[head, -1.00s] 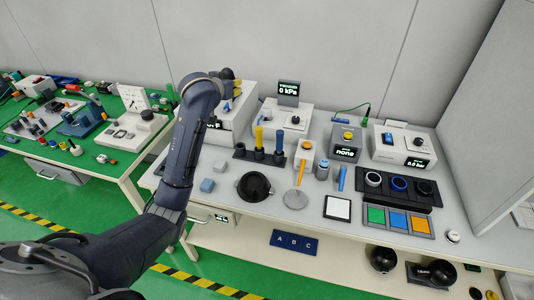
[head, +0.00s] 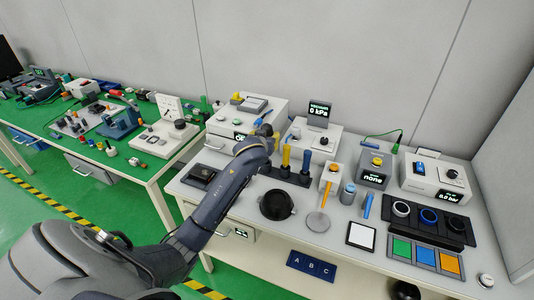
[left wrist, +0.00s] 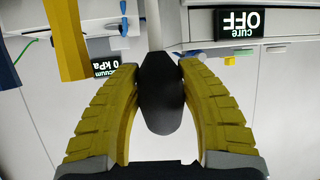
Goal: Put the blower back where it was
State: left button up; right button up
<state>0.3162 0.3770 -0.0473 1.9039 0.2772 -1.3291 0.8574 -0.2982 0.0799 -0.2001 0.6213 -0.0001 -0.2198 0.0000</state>
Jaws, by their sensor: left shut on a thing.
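My left gripper (head: 264,131) is in front of the white cure unit, behind and left of the dark tool rack (head: 287,175). In the left wrist view its yellow fingers (left wrist: 160,85) are shut on the blower, a dark oval bulb (left wrist: 160,100) with a grey stem pointing up in the picture. The blower is mostly hidden in the head view. The rack holds a yellow-handled tool (head: 285,157) and a blue-handled tool (head: 306,160). The yellow one also shows close by in the left wrist view (left wrist: 66,42). The right gripper is not in view.
The cure unit (head: 246,108) and vacuum unit (head: 318,141) stand at the back. A black bowl (head: 276,205), a grey disc (head: 318,222) and an orange-handled white stand (head: 329,178) are in front. Colored pads (head: 425,257) lie to the right.

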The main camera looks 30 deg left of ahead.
pick_arm(q)
jog(key=shift+f, duration=3.65)
jog(key=shift+f, duration=0.2)
jog(key=o, duration=1.1)
jog(key=shift+o, duration=0.2)
jog(key=shift+r, duration=0.15)
jog(key=shift+r, duration=0.1)
jog(key=v, duration=1.2)
